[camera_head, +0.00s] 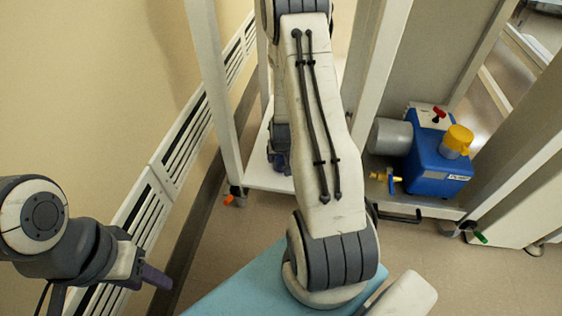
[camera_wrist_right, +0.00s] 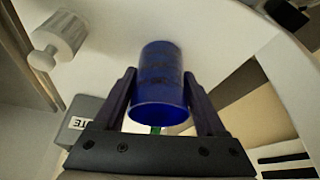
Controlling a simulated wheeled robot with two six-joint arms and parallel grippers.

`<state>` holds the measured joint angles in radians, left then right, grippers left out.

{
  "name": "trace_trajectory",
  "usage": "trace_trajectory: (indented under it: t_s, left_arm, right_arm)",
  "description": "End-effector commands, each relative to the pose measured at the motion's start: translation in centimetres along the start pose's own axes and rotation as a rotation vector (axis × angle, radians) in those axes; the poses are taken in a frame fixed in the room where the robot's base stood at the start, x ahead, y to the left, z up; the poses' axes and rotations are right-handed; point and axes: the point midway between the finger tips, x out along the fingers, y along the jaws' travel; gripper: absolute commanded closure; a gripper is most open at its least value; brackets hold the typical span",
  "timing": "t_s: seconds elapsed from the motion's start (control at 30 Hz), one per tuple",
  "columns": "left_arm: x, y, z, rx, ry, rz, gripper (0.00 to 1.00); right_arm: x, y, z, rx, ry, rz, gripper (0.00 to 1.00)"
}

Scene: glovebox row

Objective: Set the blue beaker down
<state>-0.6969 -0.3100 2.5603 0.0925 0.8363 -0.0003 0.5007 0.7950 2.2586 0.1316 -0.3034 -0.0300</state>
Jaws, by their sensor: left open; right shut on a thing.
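The blue beaker (camera_wrist_right: 160,75) shows in the right wrist view, held between the two fingers of my right gripper (camera_wrist_right: 163,98). Its open rim faces the camera, and a white surface lies behind it. I cannot tell whether the beaker touches that surface. My left gripper (camera_head: 157,277) is at the lower left of the head view, open and apart from any object.
A blue pump (camera_head: 437,165) with a yellow cap sits on a low shelf of a white frame at the right. A vented panel (camera_head: 180,135) runs along the left wall. The right wrist view also shows a white knob-like part (camera_wrist_right: 58,38) and a grey labelled block (camera_wrist_right: 80,118).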

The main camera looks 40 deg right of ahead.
Motion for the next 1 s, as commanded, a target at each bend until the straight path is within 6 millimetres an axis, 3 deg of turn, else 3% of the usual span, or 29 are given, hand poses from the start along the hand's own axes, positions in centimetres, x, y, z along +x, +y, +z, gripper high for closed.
trace_trajectory:
  t_s: [0.3, 0.33, 0.4, 0.73, 1.0]
  left_arm:
    - [0.1, 0.0, 0.0, 0.0, 0.0, 0.0, 0.5]
    - [0.1, 0.0, 0.0, 0.0, 0.0, 0.0, 0.5]
    - [0.0, 0.0, 0.0, 0.0, 0.0, 0.0, 0.5]
    - [-0.5, 0.0, 0.0, 0.0, 0.0, 0.0, 0.5]
    - [-4.0, 0.3, -0.2, 0.0, 0.001, 0.0, 0.5]
  right_arm:
    - [0.2, -0.1, 0.0, -0.001, 0.001, -0.001, 0.79]
    - [0.2, -0.1, 0.0, -0.001, 0.002, -0.001, 0.23]
    - [0.1, -0.1, 0.0, -0.001, 0.002, -0.001, 0.0]
    - [-0.6, -0.1, -0.2, -0.001, 0.002, -0.001, 0.0]
    - [-6.2, -0.1, -0.4, -0.001, 0.003, -0.001, 0.0]
